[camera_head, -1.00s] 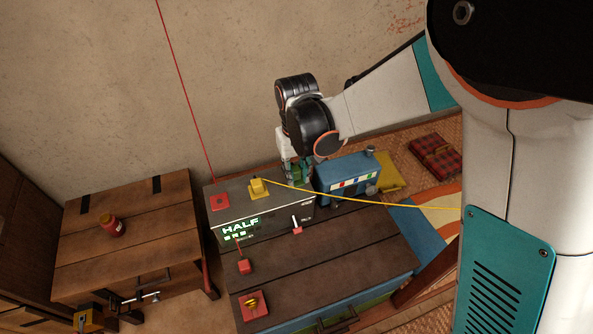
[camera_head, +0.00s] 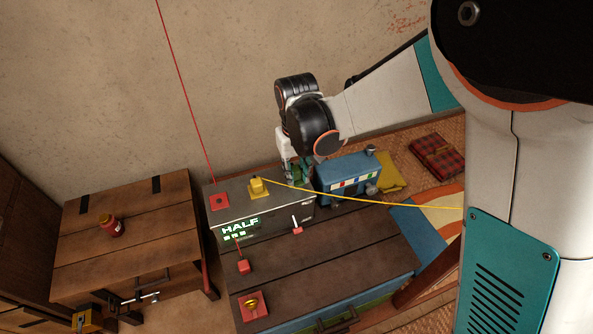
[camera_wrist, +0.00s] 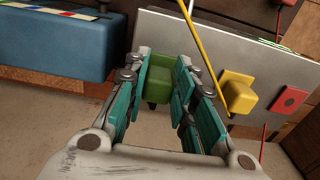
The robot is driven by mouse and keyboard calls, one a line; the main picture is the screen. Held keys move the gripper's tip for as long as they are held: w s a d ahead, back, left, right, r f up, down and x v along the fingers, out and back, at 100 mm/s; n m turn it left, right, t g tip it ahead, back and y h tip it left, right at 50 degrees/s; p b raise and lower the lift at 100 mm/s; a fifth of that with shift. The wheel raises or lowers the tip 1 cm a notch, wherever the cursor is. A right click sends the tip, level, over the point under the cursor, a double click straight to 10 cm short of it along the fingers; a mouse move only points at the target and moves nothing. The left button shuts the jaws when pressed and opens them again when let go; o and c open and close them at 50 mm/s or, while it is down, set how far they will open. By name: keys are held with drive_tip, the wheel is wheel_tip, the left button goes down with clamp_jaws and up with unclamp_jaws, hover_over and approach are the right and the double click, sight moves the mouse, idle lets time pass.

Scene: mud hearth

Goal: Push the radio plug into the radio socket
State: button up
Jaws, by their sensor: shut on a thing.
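My gripper (camera_wrist: 162,72) is shut on a green plug (camera_wrist: 157,88), which shows between the teal finger pads in the wrist view. The plug is at the top of the grey power box (camera_wrist: 170,35). Its far end and any socket under it are hidden, so I cannot tell how far in it sits. In the head view my gripper (camera_head: 297,177) is at the back right of the grey box (camera_head: 230,192). The blue radio (camera_head: 348,172) stands just right of it.
A yellow plug (camera_head: 258,187) with a yellow cable sits on the grey box, beside a red socket plate (camera_head: 219,202). A red lever (camera_head: 297,230) is on its front.

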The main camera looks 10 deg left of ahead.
drive_tip(key=shift+f+b, duration=0.35)
drive_tip(key=shift+f, duration=0.1)
drive_tip(key=o, duration=1.1)
wheel_tip(320, 180, up, 12)
drive_tip(key=shift+r, duration=0.1)
